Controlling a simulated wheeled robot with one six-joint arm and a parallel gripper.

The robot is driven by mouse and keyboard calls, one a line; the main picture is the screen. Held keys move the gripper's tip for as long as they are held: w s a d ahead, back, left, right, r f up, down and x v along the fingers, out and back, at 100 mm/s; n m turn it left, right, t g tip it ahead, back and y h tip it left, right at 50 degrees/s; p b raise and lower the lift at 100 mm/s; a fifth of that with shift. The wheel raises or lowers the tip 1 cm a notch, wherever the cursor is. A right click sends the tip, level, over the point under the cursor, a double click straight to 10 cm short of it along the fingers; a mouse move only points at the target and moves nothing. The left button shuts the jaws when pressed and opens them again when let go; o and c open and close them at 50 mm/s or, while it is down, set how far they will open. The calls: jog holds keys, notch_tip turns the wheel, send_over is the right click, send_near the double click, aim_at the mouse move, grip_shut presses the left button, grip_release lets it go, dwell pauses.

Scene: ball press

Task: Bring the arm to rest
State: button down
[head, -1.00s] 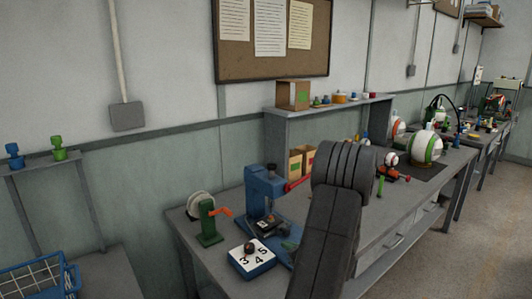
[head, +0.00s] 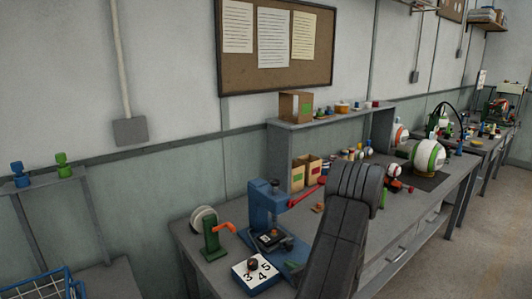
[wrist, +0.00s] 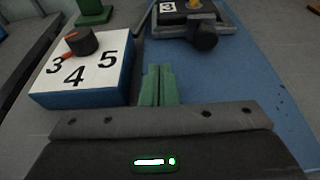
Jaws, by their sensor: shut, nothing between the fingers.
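My gripper (wrist: 157,85) shows in the wrist view as two green fingers pressed together with nothing between them. It is over the blue base plate (wrist: 240,90), beside the white-topped blue block (wrist: 97,72) marked 3, 4 and 5. A dark knob (wrist: 82,42) with a reddish pointer sits on that block. In the head view my arm stands bent in front of the bench, and my gripper cannot be made out clearly. The blue press (head: 264,205) with a red lever (head: 302,196) stands left of my arm, behind the numbered block (head: 256,277).
The grey bench (head: 210,270) runs to the back right. A green stand (head: 211,238) with an orange handle is left of the press. A shelf (head: 330,118), cardboard boxes (head: 306,172) and a striped ball (head: 427,155) lie beyond my arm. Open floor (head: 480,225) is at right.

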jog(key=s+d, duration=0.4)
jog(key=s, duration=0.1)
jog(key=s+d, duration=0.2)
jog(key=s, duration=0.1)
jog(key=shift+s+d+f, duration=0.15)
jog(key=shift+s+d, duration=0.05)
jog(key=shift+d, duration=0.05)
jog(key=b+v, duration=0.1)
jog(key=v, duration=0.8)
jog(key=shift+r, duration=0.35)
jog(key=shift+s, duration=0.1)
